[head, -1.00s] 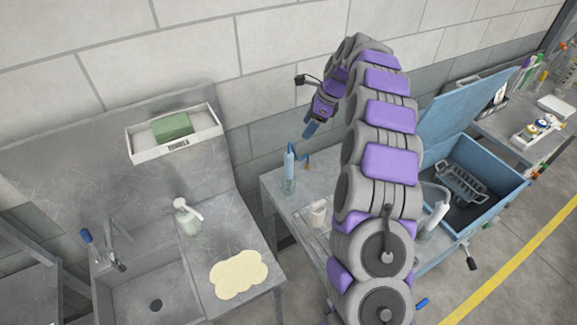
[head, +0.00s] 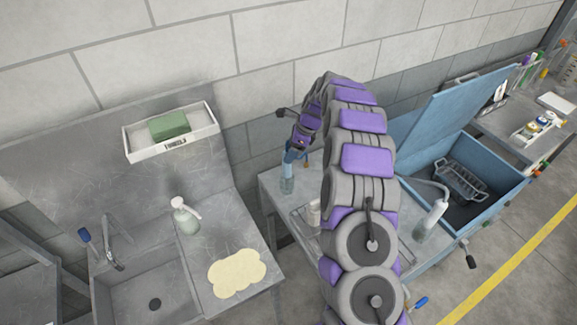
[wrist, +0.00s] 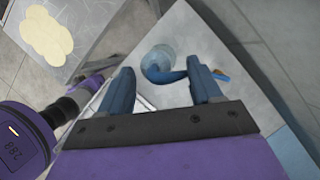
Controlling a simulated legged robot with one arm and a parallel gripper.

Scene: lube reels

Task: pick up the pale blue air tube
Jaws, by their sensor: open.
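A pale blue upright object (head: 287,182) with a clear lower part stands on the grey metal table. It looks like the air tube, but I cannot be sure. In the wrist view, a curved blue piece (wrist: 165,74) on a clear round body (wrist: 157,58) shows between and beyond my fingers. My gripper (head: 292,155) is open and points down over the object's top. In the wrist view, my gripper's blue fingers (wrist: 158,76) are spread on either side of the curved piece. I see nothing held. The gripper hides the top of the object in the head view.
A sink (head: 145,290) with a white soap pump (head: 185,216) stands left. A blue open-lidded bin (head: 500,205) stands right. A clear bottle with a bent spout (head: 432,218) is near it.

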